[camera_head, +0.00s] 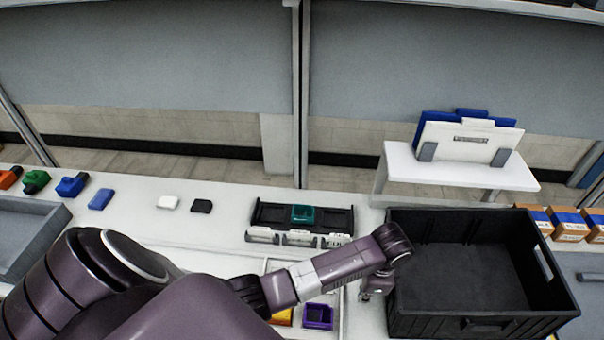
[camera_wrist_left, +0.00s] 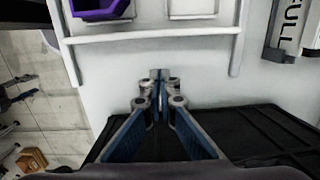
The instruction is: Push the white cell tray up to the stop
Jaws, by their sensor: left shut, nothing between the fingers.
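The white cell tray (camera_head: 341,305) lies on the table at the lower middle of the head view, largely hidden by my left arm. A purple bin (camera_head: 317,316) and a yellow bin (camera_head: 283,317) show in it. In the left wrist view the tray's white edge (camera_wrist_left: 150,35) runs across the top, with part of the purple bin (camera_wrist_left: 100,9) beyond it. My left gripper (camera_head: 372,293) is shut and empty, just right of the tray. In the left wrist view its fingertips (camera_wrist_left: 160,74) point at the tray edge, with a gap visible between. I cannot make out the stop.
A large black crate (camera_head: 480,322) stands close right of my left gripper. A black rack (camera_head: 335,219) with white labels and a teal bin stands behind the tray. Small colored blocks lie at the back left. A white stand (camera_head: 460,176) is at the back right.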

